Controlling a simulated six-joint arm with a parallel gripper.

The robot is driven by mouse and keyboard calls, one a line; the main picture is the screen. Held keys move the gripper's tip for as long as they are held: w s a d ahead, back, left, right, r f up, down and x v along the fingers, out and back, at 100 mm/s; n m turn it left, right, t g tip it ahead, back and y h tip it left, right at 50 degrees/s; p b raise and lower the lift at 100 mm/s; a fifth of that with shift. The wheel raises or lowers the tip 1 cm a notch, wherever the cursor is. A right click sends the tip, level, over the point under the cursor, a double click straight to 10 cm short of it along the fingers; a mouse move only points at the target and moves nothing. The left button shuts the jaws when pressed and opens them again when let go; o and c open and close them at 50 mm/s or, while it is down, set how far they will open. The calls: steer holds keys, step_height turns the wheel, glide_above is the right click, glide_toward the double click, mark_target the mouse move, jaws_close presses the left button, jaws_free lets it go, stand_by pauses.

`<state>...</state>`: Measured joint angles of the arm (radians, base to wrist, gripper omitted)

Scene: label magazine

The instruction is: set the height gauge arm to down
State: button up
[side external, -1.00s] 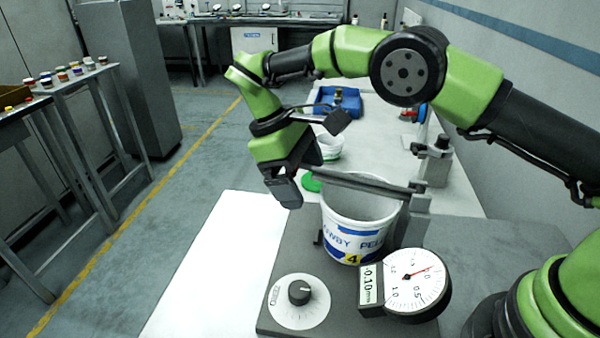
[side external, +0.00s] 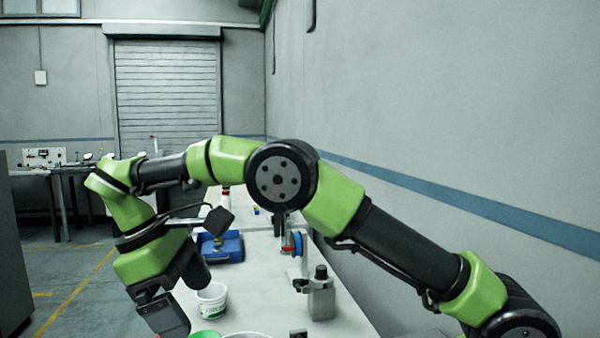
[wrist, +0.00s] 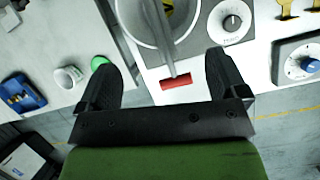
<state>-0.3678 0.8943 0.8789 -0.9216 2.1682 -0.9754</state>
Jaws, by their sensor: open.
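My gripper (wrist: 160,62) is open, with one black finger on each side of the red grip and a clear gap to each. I cannot tell how far the grip is below or above the fingertips. In the side view my gripper (side external: 163,312) is at the lower left, and the gauge arm is out of frame. I cannot tell the arm's height from these views.
The wrist view shows a dial knob (wrist: 232,22) beside the bucket, a blue knob (wrist: 309,64) at the right, a green lid (wrist: 98,62), a small tub (wrist: 67,77) and a blue bin (wrist: 20,93).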

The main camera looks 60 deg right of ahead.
steer(key=s+d+r+t+y, duration=0.3)
steer(key=s+d+r, duration=0.6)
steer(key=s+d, duration=0.2)
step_height(320, 180, up, 7)
steer(key=shift+r, duration=0.2)
stand_by(0.4)
steer(key=shift+w, duration=0.1)
steer(key=c, duration=0.9)
steer(key=shift+w+a+f, duration=0.15)
steer(key=c, duration=0.3)
steer(key=shift+n+t+y, duration=0.4)
steer(key=shift+n+t, duration=0.1)
steer(key=shift+n, duration=0.2)
steer(key=w+a+f, duration=0.2)
steer(key=w, duration=0.1)
steer(key=shift+w+a+f, duration=0.15)
steer(key=shift+a+f, duration=0.1)
steer(key=shift+a, duration=0.1)
jaws_close()
steer(key=w+a+f+t+y, duration=0.2)
steer(key=w+a+f, duration=0.3)
steer(key=w+a, duration=0.15)
steer(key=shift+n, duration=0.4)
steer(key=x, duration=1.3)
steer(key=shift+s+a, duration=0.25)
steer(key=shift+a, duration=0.15)
